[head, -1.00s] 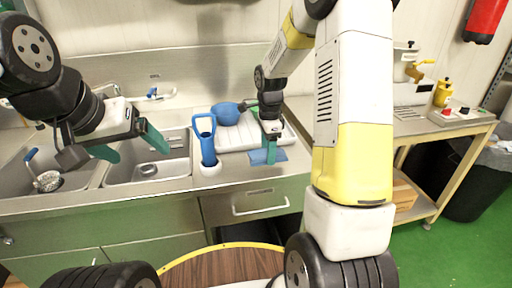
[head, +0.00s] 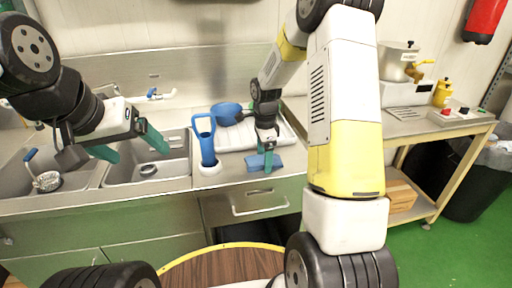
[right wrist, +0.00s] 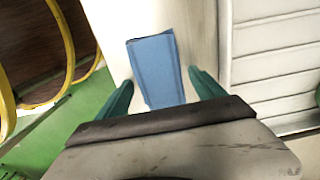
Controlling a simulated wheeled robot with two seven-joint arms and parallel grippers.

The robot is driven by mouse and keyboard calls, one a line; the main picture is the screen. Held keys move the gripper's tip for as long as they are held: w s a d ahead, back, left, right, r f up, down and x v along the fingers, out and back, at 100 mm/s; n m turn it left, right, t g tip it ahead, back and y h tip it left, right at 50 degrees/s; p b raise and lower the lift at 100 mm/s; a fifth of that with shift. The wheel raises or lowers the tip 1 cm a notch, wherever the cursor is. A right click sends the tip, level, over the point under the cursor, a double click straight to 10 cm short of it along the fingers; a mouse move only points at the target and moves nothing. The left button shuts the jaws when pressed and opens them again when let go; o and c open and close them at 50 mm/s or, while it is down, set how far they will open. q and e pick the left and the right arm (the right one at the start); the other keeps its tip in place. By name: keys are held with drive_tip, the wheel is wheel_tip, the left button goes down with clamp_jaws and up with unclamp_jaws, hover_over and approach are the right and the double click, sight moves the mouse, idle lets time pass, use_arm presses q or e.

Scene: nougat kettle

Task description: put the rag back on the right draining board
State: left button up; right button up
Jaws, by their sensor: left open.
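The blue rag (head: 252,163) is at the counter's front strip, just in front of the ribbed white draining board (head: 232,139). My right gripper (head: 265,162) is over the rag. In the right wrist view the rag (right wrist: 157,68) shows between its two teal fingers, with a small gap on each side, so the jaws look open. The rag's near end is hidden by the gripper body. The ribbed board (right wrist: 275,60) is to the right in that view.
A blue-handled tool in a white holder (head: 207,150) stands left of the rag. A blue round pan (head: 226,113) lies on the board's back part. Two sink basins (head: 165,165) are to the left. A side table with a kettle (head: 397,65) is at right.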

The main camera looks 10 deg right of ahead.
drive_tip(key=shift+r, duration=0.1)
wheel_tip(320, 180, up, 12)
drive_tip(key=s+r+n+t+y, duration=0.1)
drive_tip(key=s+r+n+t, duration=0.2)
drive_tip(key=s+r+n, duration=0.55)
drive_tip(key=s+a+r+n+t+y, duration=0.1)
drive_tip(key=s+a+r+n+t, duration=0.1)
drive_tip(key=s+n, duration=0.7)
drive_tip(key=s+r+t, duration=0.1)
drive_tip(key=s, duration=0.5)
drive_tip(key=shift+s+r+n, duration=0.2)
drive_tip(key=shift+s+n, duration=0.15)
drive_tip(key=shift+s, duration=0.05)
drive_tip(key=shift+a, duration=0.1)
